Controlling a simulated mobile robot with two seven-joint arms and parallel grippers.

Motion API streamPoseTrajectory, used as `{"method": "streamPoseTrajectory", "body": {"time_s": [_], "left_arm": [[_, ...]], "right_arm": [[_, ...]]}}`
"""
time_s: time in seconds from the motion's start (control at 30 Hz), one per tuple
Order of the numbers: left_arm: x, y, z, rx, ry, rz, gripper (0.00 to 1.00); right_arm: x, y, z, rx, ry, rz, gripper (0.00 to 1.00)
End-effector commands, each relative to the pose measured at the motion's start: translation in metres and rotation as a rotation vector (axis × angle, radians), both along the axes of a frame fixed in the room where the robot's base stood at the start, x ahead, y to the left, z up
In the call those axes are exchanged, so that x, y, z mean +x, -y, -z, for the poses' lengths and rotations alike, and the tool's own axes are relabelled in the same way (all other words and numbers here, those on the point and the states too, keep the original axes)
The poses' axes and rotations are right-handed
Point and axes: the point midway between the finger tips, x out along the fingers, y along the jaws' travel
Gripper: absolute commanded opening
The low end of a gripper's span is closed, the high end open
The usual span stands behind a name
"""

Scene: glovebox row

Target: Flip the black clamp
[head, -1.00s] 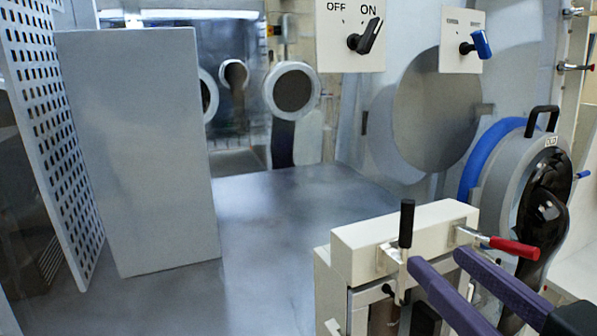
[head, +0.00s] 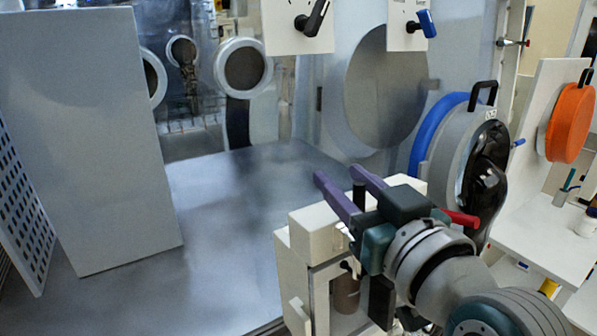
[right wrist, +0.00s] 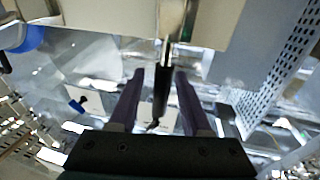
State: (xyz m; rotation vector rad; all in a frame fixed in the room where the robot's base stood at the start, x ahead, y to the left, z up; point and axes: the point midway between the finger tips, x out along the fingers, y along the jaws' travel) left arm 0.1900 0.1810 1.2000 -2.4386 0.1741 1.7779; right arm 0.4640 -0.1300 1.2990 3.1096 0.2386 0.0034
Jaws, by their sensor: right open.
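The black clamp (head: 358,194) has an upright black handle at the front of the cream box's top. My right gripper (head: 338,172) is open, and its purple fingers reach over the box beside the handle. In the right wrist view the black clamp's handle (right wrist: 161,92) shows between the two spread fingers of my right gripper (right wrist: 160,73), with a gap visible on each side. The clamp's base is partly hidden by my gripper in the head view. My left gripper is not in view.
A red-handled clamp (head: 460,217) sits on the same cream box (head: 300,228), close to my right wrist. A round port with a black glove (head: 490,150) stands behind it. A tall grey panel (head: 95,140) stands at the left. The grey floor (head: 235,220) between is clear.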

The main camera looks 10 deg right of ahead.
Motion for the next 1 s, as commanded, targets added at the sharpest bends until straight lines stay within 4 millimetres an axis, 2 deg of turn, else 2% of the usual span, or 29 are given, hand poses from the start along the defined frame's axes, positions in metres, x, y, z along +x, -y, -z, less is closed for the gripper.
{"method": "streamPoseTrajectory", "body": {"time_s": [0.17,0.6,1.0], "left_arm": [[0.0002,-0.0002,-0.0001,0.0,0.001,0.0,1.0],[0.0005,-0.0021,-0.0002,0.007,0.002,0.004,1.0],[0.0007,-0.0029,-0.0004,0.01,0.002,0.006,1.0]], "right_arm": [[-0.0002,-0.0002,0.0002,0.0,0.0,0.0,0.48],[-0.0005,0.0,0.0002,0.0,0.0,0.0,0.0],[-0.0005,0.0001,0.0002,0.0,0.0,0.0,0.0]]}}
